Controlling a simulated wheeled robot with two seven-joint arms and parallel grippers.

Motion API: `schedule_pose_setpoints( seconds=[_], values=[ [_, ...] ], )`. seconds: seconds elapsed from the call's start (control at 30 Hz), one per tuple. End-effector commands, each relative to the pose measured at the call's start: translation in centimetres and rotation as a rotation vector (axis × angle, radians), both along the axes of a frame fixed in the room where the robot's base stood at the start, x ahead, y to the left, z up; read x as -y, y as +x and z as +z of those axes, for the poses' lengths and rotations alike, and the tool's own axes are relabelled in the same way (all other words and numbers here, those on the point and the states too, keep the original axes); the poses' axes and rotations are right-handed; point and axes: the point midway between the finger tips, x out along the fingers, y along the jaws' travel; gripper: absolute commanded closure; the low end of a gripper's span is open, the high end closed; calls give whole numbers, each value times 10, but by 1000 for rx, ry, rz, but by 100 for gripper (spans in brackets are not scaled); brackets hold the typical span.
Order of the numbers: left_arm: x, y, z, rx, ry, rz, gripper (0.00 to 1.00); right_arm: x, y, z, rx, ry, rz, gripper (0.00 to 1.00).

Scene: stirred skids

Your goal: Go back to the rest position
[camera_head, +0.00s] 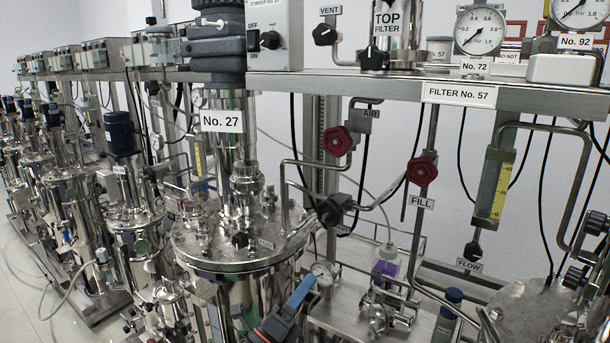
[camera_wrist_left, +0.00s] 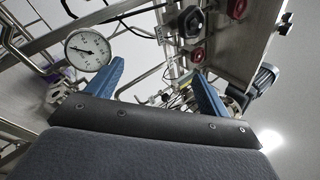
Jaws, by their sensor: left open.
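My left gripper (camera_head: 289,308) shows at the bottom middle of the head view, in front of the steel vessel labelled No. 27 (camera_head: 240,250). A round white gauge (camera_wrist_left: 88,50) appears behind the left finger there. I cannot tell whether a finger touches anything. My right gripper is in neither view.
A red FILL valve (camera_head: 422,172) and a red AIR valve (camera_head: 338,141) are on pipes below the steel shelf (camera_head: 350,84). A small gauge (camera_head: 324,272) is close beside my left gripper. A bottle with purple liquid (camera_head: 386,266) stands behind. More skids line the left; white floor (camera_head: 25,300) shows there.

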Motion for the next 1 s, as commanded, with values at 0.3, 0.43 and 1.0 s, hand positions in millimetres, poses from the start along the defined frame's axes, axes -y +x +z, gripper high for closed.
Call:
schedule_pose_setpoints(
  seconds=[0.3, 0.43, 1.0],
  values=[
    [-122, -1, -74, -549, -636, 258, 20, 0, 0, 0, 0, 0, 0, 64],
    [-163, -19, -130, -790, -864, 383, 20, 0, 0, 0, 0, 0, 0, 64],
    [-217, -198, -317, -1671, -1452, 899, 20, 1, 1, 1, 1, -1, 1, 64]
  ],
)
